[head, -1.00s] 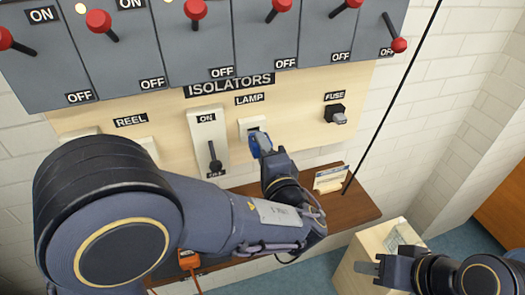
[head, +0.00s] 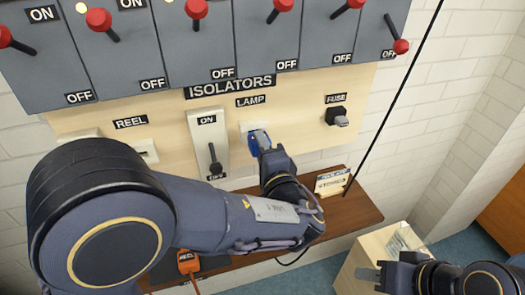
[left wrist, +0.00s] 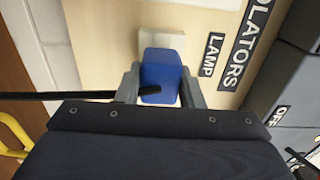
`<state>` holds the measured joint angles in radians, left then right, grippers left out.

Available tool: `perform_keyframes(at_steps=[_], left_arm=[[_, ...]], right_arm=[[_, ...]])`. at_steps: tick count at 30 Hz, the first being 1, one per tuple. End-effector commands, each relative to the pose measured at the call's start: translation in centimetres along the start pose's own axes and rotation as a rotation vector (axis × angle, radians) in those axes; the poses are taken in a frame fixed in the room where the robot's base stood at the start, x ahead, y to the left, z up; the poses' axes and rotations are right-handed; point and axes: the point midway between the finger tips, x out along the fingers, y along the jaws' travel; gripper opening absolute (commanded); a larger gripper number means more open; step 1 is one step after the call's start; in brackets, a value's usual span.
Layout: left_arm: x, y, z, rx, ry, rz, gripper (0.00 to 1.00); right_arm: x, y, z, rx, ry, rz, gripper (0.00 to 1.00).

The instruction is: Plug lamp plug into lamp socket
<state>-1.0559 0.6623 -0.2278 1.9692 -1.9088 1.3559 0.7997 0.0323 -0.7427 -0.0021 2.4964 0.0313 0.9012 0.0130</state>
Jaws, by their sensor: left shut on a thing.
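The blue lamp plug (head: 254,142) is in my left gripper (head: 262,146), which is shut on it just below the LAMP label. In the left wrist view the blue plug (left wrist: 160,72) sits between the two grey fingers (left wrist: 158,90), with a dark cable running off to the left. The white lamp socket (head: 247,127) is mostly behind the plug; its edge also shows in the left wrist view (left wrist: 162,40). The plug is at the socket face, but I cannot tell whether its pins are in. My right gripper (head: 372,274) is at the lower right, away from the panel, its opening unclear.
Isolator levers with red knobs (head: 196,9) line the grey boxes above. A white ON/OFF switch (head: 208,145) stands left of the socket, and a black fuse (head: 337,116) is to the right. A wooden shelf (head: 350,211) runs below. A thin black rod crosses at right.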

Motion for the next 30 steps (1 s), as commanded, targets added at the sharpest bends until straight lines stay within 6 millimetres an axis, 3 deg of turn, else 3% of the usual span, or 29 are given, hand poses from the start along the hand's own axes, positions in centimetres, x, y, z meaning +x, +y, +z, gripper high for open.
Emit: perform_keyframes(at_steps=[18, 19, 21, 24, 30], left_arm=[[1.6, 0.0, 0.0, -0.002, -0.001, 0.0, 0.07], [1.6, 0.0, 0.0, -0.001, -0.001, 0.0, 0.38], [1.5, -0.1, 0.0, -0.001, -0.001, 0.0, 0.47], [1.5, 0.0, 0.0, -0.001, -0.001, 0.0, 0.59], [1.5, 0.0, 0.0, 0.0, 0.0, 0.001, 0.59]], right_arm=[[0.8, 0.4, 0.4, 0.0, 0.0, 0.0, 0.36], [0.8, 0.3, 0.4, 0.0, 0.0, 0.0, 0.36], [0.7, 0.3, 0.4, 0.0, 0.0, 0.0, 0.36], [0.7, 0.3, 0.4, 0.0, 0.0, 0.0, 0.36], [0.7, 0.3, 0.4, 0.0, 0.0, 0.0, 0.36]])
